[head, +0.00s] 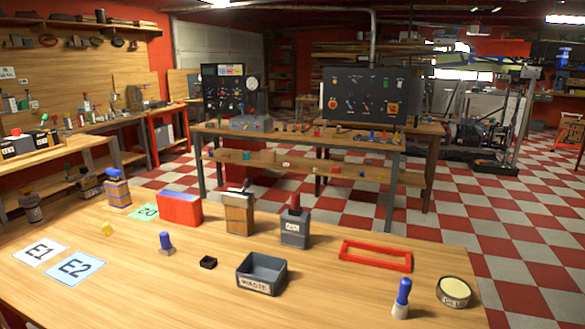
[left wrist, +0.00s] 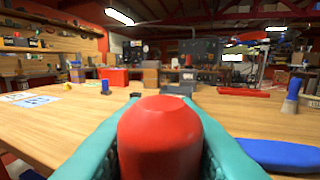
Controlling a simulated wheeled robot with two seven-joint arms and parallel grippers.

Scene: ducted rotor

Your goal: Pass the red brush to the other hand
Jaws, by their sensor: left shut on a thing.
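In the left wrist view, my left gripper (left wrist: 160,150) has its two teal fingers shut on a red, round-ended thing, the red brush (left wrist: 160,125). Only its smooth red end shows; the bristles are hidden. It is held over or near the wooden bench (left wrist: 70,125), at a height I cannot tell. Neither gripper shows in the head view, and my right gripper is in neither view.
On the bench (head: 200,285) stand a grey waste bin (head: 262,283), a red open frame (head: 375,256), a blue-handled brush (head: 402,297), a round tin (head: 454,291) and a red box (head: 180,209). A blue shape (left wrist: 280,154) lies close right. The front middle is clear.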

